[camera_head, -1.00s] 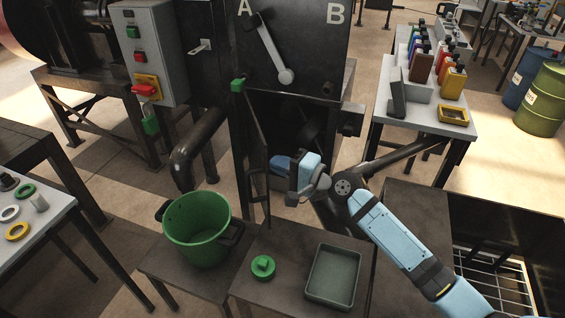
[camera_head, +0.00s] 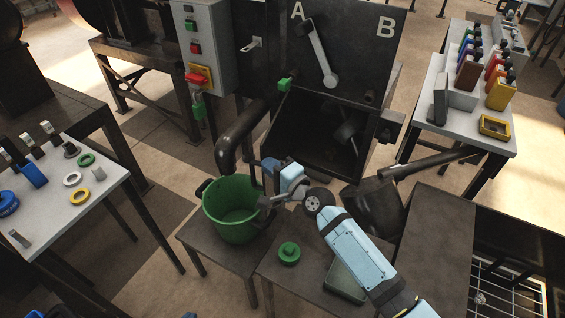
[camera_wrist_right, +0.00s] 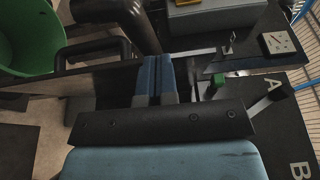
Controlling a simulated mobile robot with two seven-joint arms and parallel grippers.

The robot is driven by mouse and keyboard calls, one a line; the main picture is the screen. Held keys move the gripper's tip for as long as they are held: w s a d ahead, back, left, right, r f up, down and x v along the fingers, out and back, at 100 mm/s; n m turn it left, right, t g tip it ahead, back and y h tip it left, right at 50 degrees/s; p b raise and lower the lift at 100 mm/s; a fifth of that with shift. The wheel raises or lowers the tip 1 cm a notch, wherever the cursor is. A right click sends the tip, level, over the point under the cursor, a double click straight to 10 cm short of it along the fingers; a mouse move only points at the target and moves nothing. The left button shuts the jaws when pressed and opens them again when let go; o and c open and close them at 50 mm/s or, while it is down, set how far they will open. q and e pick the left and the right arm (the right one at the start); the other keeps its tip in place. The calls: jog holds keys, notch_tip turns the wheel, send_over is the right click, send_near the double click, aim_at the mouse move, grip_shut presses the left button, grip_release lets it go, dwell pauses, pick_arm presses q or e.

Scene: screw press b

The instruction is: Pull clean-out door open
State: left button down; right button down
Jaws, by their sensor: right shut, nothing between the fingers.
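The clean-out door shows in the right wrist view as a dark plate (camera_wrist_right: 62,84) seen nearly edge-on, with a black bar handle (camera_wrist_right: 98,48) on it. In the head view the door stands swung out to the left, and the press opening (camera_head: 318,130) is wide and dark. The handle (camera_head: 256,174) shows just above the green bucket. My right gripper (camera_head: 271,166) is shut and empty, close beside the door and handle; whether it touches them I cannot tell. Its blue fingers (camera_wrist_right: 153,78) are together in the wrist view. My left gripper is out of view.
The green bucket (camera_head: 232,222) stands left of my right gripper, under a dark bent pipe (camera_head: 232,140). A green knobbed lid (camera_head: 289,253) and a tray (camera_head: 343,284), partly behind my arm, lie on the low table. A side table with bottles (camera_head: 468,75) stands at right.

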jog(key=v, duration=1.4)
jog(key=shift+b, duration=0.45)
jog(key=s+d+f+n+g+h+p, duration=0.1)
jog(key=s+d+f+n+h+p, duration=0.1)
jog(key=s, duration=0.4)
jog(key=s+d+f+n+g+h+p, duration=0.1)
jog(key=s+d+f+n+h+p, duration=0.2)
jog(key=s+n, duration=0.3)
jog(key=s+d+f+n+g+h+p, duration=0.1)
jog(key=s+d+f+n+h+p, duration=0.2)
jog(key=s, duration=0.4)
jog(key=shift+s+d+f+n+p, duration=0.45)
jog(key=shift+f+n+p, duration=0.1)
jog(key=shift+n+p, duration=0.55)
